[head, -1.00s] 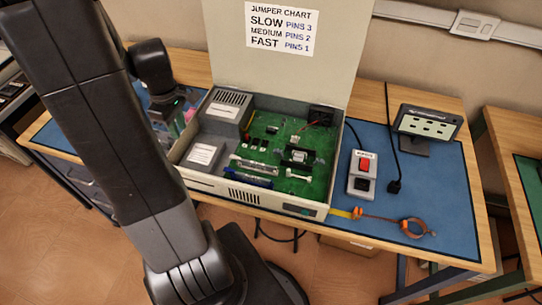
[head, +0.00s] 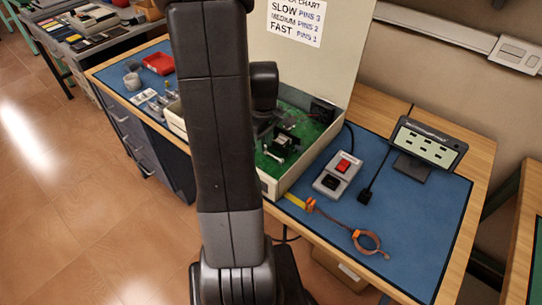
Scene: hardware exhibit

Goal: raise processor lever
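The open computer case (head: 283,181) stands on the blue mat, its lid raised, with a green circuit board (head: 316,131) inside. A dark processor socket (head: 286,142) with a paler centre sits on the board. A small white piece (head: 275,157), possibly the lever, lies at the socket's near side; its tilt is too small to tell. The dark end of my arm, with my gripper (head: 262,128), reaches down over the board just left of the socket. My own arm hides part of it and the case's left half. The fingers are too dark and small to tell open from shut, or any contact.
The lid (head: 335,50) with a jumper chart stands upright behind. Right of the case are a grey switch box (head: 337,176) with a red switch, a tilted panel (head: 427,145) and a coiled orange-brown strap (head: 368,242). A red tray (head: 158,63) sits at left. The mat's front right is clear.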

